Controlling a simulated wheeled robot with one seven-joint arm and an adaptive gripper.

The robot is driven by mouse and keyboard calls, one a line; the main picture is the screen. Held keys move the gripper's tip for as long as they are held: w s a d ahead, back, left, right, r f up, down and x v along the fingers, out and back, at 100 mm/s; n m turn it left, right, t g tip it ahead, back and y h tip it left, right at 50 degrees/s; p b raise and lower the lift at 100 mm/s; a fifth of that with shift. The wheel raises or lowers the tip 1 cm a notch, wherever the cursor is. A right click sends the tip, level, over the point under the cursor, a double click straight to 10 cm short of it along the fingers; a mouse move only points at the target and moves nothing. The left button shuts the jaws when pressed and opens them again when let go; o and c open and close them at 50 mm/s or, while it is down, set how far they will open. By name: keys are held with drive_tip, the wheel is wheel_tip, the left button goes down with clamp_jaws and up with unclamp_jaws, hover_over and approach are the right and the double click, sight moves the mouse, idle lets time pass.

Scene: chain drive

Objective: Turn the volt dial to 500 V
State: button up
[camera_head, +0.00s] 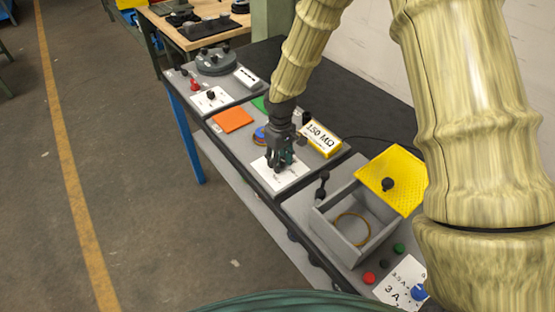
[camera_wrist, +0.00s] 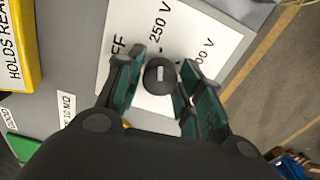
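The volt dial (camera_wrist: 160,76) is a round dark knob with a short white mark, on a white card (camera_wrist: 198,38) in the wrist view. The card reads "FF", "250 V" and a partly covered "00 V". My gripper (camera_wrist: 163,72) is open, with its green-padded fingers on either side of the knob. Whether either finger touches it, I cannot tell. In the head view my gripper (camera_head: 279,163) points down over the white card (camera_head: 291,179) and hides the dial.
A yellow meter box reading "150 MΩ" (camera_head: 322,138) stands just right of my gripper. An orange pad (camera_head: 232,119) lies to the left. A grey open box (camera_head: 337,237) with a raised yellow perforated lid (camera_head: 401,172) stands at the near right.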

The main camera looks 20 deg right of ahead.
drive_tip(key=shift+s+r, duration=0.15)
drive_tip(key=shift+s, duration=0.05)
drive_tip(key=c, duration=0.4)
drive_tip(key=shift+a, duration=0.1)
drive_tip(key=shift+c, duration=0.2)
drive_tip(key=shift+m, duration=0.8)
drive_tip(key=m, duration=0.5)
drive_tip(key=shift+s, duration=0.1)
drive_tip(key=m, duration=0.4)
drive_tip(key=shift+p, duration=0.35)
drive_tip(key=shift+d+m, duration=0.2)
drive_tip(key=shift+m, duration=1.5)
